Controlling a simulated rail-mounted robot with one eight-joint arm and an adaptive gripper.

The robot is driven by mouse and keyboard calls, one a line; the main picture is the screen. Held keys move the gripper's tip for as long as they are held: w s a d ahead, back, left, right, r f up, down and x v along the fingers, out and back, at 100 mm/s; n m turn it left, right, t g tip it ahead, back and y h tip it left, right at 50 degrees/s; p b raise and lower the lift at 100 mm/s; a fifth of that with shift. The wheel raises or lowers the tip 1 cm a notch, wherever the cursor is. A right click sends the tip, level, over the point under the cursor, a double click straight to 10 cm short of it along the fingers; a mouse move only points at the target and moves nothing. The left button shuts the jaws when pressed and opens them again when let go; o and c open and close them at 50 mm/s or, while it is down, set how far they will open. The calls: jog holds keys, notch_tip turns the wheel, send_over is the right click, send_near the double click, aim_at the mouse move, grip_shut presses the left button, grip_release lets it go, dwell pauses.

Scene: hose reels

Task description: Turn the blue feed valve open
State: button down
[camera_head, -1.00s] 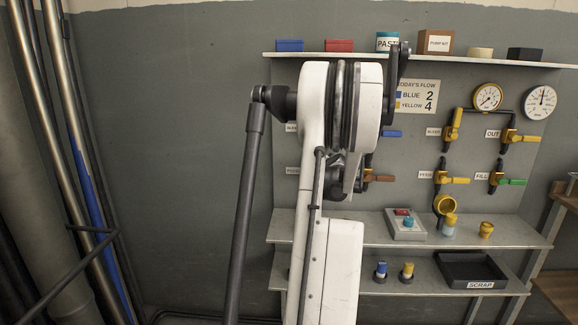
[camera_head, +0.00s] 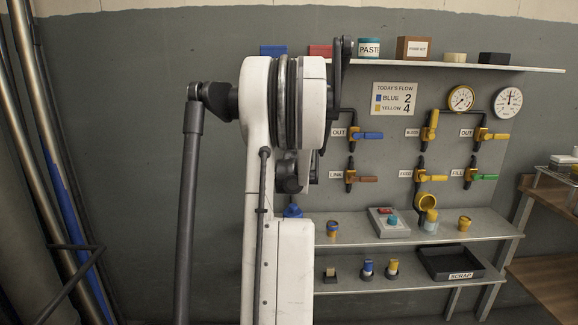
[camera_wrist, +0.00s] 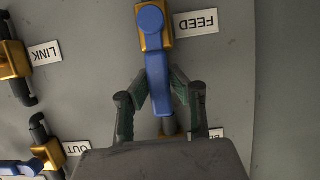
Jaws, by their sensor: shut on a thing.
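In the wrist view the blue feed valve handle (camera_wrist: 157,78) runs down the picture from a brass valve body (camera_wrist: 147,38), beside an upside-down FEED label (camera_wrist: 196,22). My gripper (camera_wrist: 164,90) has its two dark fingers on either side of the handle's lower part, shut on it. A brass fitting shows partly behind the fingers, next to a cut-off label. In the head view the blue feed valve and my gripper are hidden behind my white arm.
In the wrist view a LINK valve (camera_wrist: 14,58) and a blue-handled OUT valve (camera_wrist: 45,155) lie left. The head view shows the yellow-side valve panel, gauges (camera_head: 461,98), a flow sign (camera_head: 394,98), and a lower shelf (camera_head: 350,236) with cups and a scrap tray (camera_head: 425,269).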

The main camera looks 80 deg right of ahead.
jog(key=shift+w+a+f, duration=0.1)
jog(key=shift+w, duration=0.05)
dwell(0.3)
jog(key=c, duration=1.6)
grip_release()
jog(key=shift+o, duration=0.2)
jog(key=shift+a, duration=0.1)
jog(key=v, duration=1.2)
jog(key=shift+w, duration=0.15)
